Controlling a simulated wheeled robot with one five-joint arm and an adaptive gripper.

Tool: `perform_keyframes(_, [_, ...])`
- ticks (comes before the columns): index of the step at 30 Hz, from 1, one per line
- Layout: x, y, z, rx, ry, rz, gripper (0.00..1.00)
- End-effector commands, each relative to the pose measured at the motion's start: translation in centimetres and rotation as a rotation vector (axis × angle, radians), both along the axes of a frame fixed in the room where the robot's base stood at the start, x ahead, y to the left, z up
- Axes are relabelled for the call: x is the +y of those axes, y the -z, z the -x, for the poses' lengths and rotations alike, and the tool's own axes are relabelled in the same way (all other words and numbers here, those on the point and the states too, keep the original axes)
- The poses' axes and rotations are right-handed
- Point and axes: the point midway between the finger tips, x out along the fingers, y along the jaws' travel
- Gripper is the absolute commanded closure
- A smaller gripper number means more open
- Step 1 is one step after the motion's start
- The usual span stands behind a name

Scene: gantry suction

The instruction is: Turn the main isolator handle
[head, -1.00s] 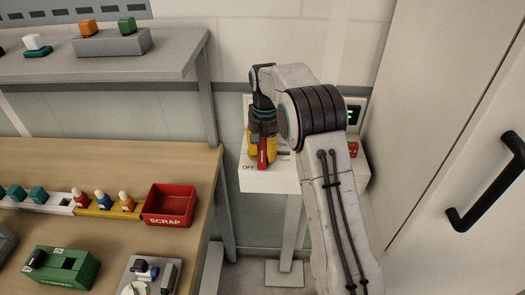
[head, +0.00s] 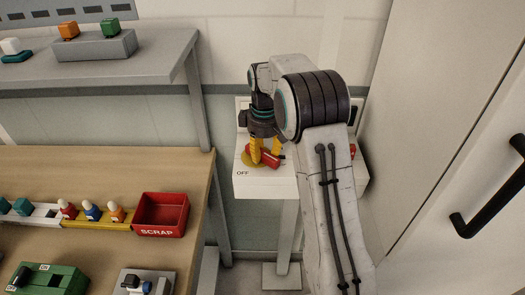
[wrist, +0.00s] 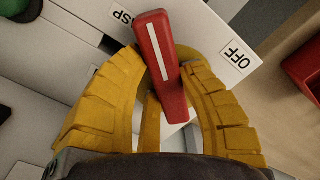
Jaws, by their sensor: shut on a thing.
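The isolator handle is a red bar with a white stripe (wrist: 162,58) in the wrist view. In the head view the red handle (head: 270,160) points toward the lower right, partly covered by my yellow fingers. My gripper (head: 264,150) is shut on the handle, with a finger on each side of it; the gripper also shows in the wrist view (wrist: 160,72). A yellow disc lies under the handle on the white box (head: 260,185). An OFF label (head: 242,173) is on the box's front left, and also shows in the wrist view (wrist: 237,54).
The wooden bench (head: 180,170) stands to the left with a red scrap bin (head: 160,214) near its edge. A grey shelf (head: 160,72) is above it. A pale cabinet with a black handle (head: 490,190) is on the right. My arm hides the box's right part.

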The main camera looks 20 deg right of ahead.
Motion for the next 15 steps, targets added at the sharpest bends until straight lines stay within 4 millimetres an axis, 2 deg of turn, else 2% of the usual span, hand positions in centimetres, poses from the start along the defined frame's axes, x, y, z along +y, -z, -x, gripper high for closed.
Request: perform_keyframes(15, [-0.48,0.21,-0.76,0.007,-0.459,-0.002,1.0])
